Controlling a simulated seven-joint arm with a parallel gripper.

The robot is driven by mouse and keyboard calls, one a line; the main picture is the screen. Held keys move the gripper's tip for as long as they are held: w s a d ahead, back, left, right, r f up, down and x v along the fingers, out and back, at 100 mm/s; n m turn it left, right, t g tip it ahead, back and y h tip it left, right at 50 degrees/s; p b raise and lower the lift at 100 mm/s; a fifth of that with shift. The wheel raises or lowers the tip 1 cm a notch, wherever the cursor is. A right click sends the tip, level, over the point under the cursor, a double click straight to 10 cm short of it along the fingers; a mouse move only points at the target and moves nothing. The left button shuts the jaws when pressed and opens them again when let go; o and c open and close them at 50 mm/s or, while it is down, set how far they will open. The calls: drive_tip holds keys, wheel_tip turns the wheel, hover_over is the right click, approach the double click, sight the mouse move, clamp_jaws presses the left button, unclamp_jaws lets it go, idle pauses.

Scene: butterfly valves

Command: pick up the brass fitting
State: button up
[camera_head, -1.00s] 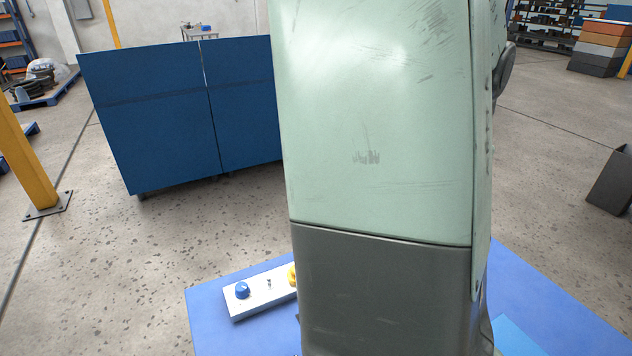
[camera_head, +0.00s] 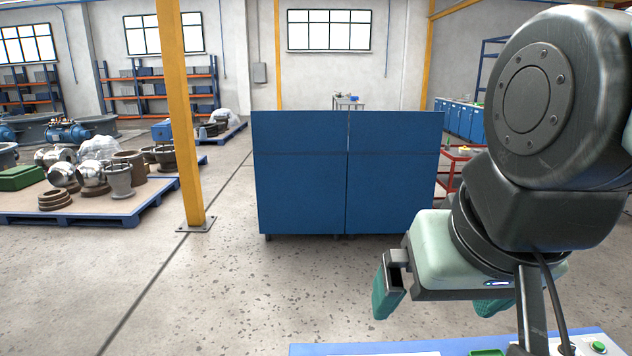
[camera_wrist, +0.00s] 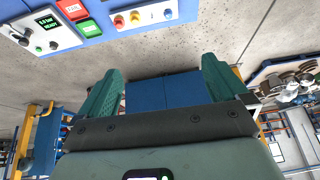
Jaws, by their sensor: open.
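I cannot make out the brass fitting in either current view. My gripper (camera_head: 434,314) hangs at the lower right of the head view, with its two green fingers spread and nothing between them. In the wrist view my gripper (camera_wrist: 162,66) also shows open and empty, with floor and blue panels beyond the fingers. The blue worktable (camera_head: 455,344) shows only as a strip at the bottom edge of the head view. Most of its top is out of frame.
In the wrist view, a white strip with red, yellow and blue knobs (camera_wrist: 168,13), a control box (camera_wrist: 45,30), and red (camera_wrist: 72,9) and green (camera_wrist: 90,28) labelled pieces lie near the top edge. Blue panels (camera_head: 300,190) stand behind, and a yellow post (camera_head: 180,120) at left.

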drive_tip(key=shift+s+a+r, duration=0.1)
drive_tip(key=shift+s+a, duration=0.15)
drive_tip(key=shift+c, duration=1.1)
drive_tip(key=c, duration=0.4)
drive_tip(key=shift+c, duration=0.2)
